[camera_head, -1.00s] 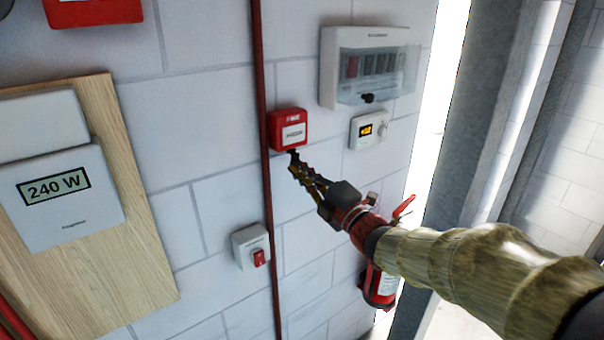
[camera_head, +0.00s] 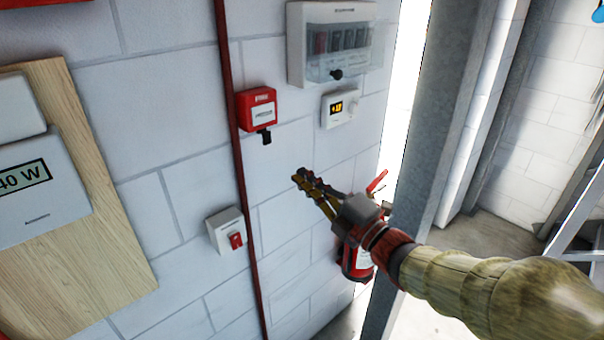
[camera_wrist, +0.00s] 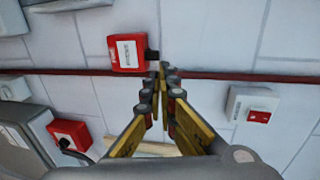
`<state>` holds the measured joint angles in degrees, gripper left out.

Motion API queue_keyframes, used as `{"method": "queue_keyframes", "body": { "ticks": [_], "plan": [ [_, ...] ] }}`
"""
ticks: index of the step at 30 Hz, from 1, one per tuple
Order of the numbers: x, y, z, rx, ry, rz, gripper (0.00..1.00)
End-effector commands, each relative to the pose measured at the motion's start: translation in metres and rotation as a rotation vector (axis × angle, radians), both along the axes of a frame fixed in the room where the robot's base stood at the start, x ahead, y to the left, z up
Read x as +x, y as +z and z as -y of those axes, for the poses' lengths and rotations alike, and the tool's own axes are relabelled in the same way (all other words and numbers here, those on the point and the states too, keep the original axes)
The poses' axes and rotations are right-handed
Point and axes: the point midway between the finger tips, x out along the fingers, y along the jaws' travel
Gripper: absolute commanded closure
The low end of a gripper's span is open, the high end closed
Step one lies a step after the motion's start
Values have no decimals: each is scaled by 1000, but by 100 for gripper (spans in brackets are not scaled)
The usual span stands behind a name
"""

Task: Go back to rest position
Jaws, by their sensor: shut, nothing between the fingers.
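My gripper (camera_head: 303,178) is shut and empty in the head view, held in front of the white block wall (camera_head: 165,150). It is below and to the right of the red fire call point (camera_head: 258,108), clear of it. A small dark piece hangs at the call point's lower edge. In the wrist view my gripper (camera_wrist: 163,72) shows with its fingertips together, and the red call point (camera_wrist: 127,53) appears just to their left. My arm reaches in from the lower right.
A red fire extinguisher (camera_head: 356,258) is close behind my gripper. A grey steel column (camera_head: 440,110) stands at the right.

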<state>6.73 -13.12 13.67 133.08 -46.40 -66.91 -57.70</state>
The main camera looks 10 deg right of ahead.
Motion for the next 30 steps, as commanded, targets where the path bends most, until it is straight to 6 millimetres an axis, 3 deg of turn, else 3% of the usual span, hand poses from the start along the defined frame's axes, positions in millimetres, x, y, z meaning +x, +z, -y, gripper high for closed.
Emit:
{"method": "queue_keyframes", "body": {
  "ticks": [8,10,14,19,25,30],
  "plan": [
    [0,0,0,12,2,-10,100],
    [5,-9,4,31,-10,-61,100],
    [23,-44,28,85,-112,-244,100],
    [33,-110,86,227,-362,-565,100],
    [-2,-162,147,451,-680,-873,100],
    [-64,-191,176,671,-936,-1097,100]
  ]
}}
